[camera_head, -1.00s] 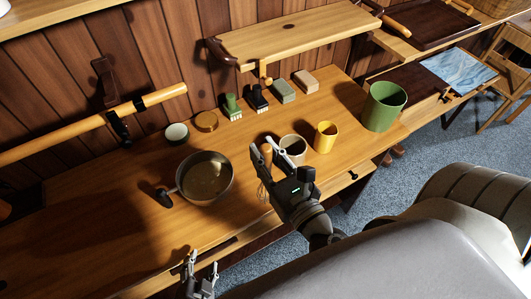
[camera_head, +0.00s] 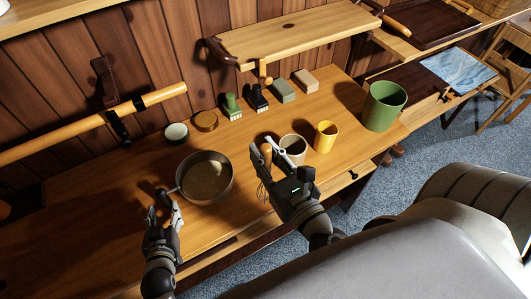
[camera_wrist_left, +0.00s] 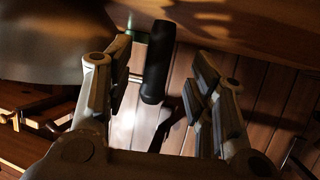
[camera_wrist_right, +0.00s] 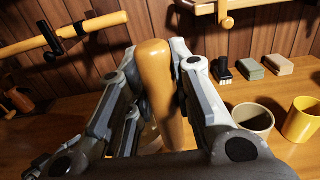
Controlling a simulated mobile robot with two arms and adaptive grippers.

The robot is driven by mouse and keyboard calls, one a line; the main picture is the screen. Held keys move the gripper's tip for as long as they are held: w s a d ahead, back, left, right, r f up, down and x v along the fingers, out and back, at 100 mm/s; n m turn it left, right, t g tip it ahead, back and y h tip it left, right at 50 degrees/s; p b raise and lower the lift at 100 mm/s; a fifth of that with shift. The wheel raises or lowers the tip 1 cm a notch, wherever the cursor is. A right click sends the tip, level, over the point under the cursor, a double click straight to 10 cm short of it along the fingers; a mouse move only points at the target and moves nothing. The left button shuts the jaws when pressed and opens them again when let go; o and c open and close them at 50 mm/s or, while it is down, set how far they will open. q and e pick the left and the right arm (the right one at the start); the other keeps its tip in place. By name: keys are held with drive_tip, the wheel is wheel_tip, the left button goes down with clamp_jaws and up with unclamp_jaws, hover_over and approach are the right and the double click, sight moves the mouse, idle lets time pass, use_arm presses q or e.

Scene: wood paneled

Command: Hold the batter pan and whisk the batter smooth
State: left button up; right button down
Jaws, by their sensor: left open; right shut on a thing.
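The metal batter pan (camera_head: 212,196) stands on the wooden bench, with pale batter (camera_head: 203,180) in it. Its dark handle (camera_head: 165,198) points left and toward me. My left gripper (camera_head: 163,214) is open beside the handle. In the left wrist view the black handle (camera_wrist_left: 158,62) lies between the spread fingers, apart from them. My right gripper (camera_head: 262,155) is shut on the whisk's wooden handle (camera_wrist_right: 155,75), right of the pan. The whisk's wire loops (camera_head: 262,191) hang below that gripper in the head view.
A cream cup (camera_head: 293,150), a yellow mug (camera_head: 326,137) and a green bucket (camera_head: 384,107) stand to the right. Brushes (camera_head: 232,106) and blocks (camera_head: 283,91) line the back under a raised shelf (camera_head: 295,37). The bench left of the pan is clear.

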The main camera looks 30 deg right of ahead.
sight(166, 204)
use_arm(q)
drive_tip(key=shift+x, duration=3.15)
drive_tip(key=shift+s, duration=0.1)
drive_tip(key=shift+c, duration=0.4)
clamp_jaws()
drive_tip(key=shift+f, duration=0.1)
drive_tip(key=shift+s+f, duration=0.1)
